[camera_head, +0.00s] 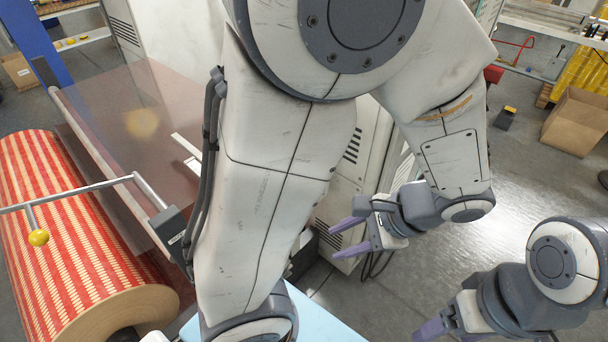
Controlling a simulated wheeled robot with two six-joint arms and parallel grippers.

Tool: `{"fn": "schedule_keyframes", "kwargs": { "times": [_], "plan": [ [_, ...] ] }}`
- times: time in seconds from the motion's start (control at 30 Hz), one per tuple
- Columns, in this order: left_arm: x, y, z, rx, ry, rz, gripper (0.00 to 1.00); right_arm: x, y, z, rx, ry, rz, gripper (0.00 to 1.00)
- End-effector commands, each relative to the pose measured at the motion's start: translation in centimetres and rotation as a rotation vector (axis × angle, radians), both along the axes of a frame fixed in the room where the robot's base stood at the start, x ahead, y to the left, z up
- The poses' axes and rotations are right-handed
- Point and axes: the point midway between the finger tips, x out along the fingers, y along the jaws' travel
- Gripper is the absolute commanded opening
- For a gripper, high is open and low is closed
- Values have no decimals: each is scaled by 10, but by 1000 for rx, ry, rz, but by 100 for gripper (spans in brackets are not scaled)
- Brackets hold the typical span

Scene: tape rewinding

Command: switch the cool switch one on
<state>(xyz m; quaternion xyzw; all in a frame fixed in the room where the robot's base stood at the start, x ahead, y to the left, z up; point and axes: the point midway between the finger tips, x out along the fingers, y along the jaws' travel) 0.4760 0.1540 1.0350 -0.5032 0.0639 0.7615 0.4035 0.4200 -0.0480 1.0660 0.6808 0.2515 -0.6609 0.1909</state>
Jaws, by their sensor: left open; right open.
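I cannot make out the cool switch one in the head view; my large white arm links cover the middle of the picture. My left gripper (337,241) has two purple fingers spread apart, with nothing between them. It points left, in front of a pale vented cabinet (344,190), but I cannot tell its distance from it. My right gripper (428,333) is at the bottom edge, partly cut off, with purple fingers showing and no held object visible.
A large red-and-cream patterned roll (70,240) lies at the left, below a translucent sheet (150,120). A metal bar with a yellow ball (39,237) crosses it. A light blue surface (325,322) is at bottom centre. A cardboard box (577,122) stands at right; grey floor is clear before it.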

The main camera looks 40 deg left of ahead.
Motion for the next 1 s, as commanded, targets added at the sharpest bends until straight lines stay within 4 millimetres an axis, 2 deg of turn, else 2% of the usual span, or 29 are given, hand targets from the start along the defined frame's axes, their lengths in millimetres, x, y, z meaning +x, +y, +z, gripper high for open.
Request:
{"fn": "schedule_keyframes", "kwargs": {
  "times": [0.03,0.2,0.3,0.43,0.57,0.73,1.0],
  "plan": [
    [14,21,-26,134,45,-19,44,0,0,-21,0,0,0,76],
    [69,79,-60,534,126,-134,44,0,0,-51,0,0,0,76],
    [99,100,-78,712,147,-212,44,0,0,-65,0,0,0,76],
    [128,114,-98,865,152,-300,44,0,0,-75,0,0,0,76],
    [143,121,-107,939,147,-350,44,0,0,-79,0,0,0,76],
    [147,135,-107,958,146,-364,44,0,0,-76,0,0,0,76],
    [150,185,-106,955,149,-361,44,0,0,-66,0,0,0,76]
  ]
}}
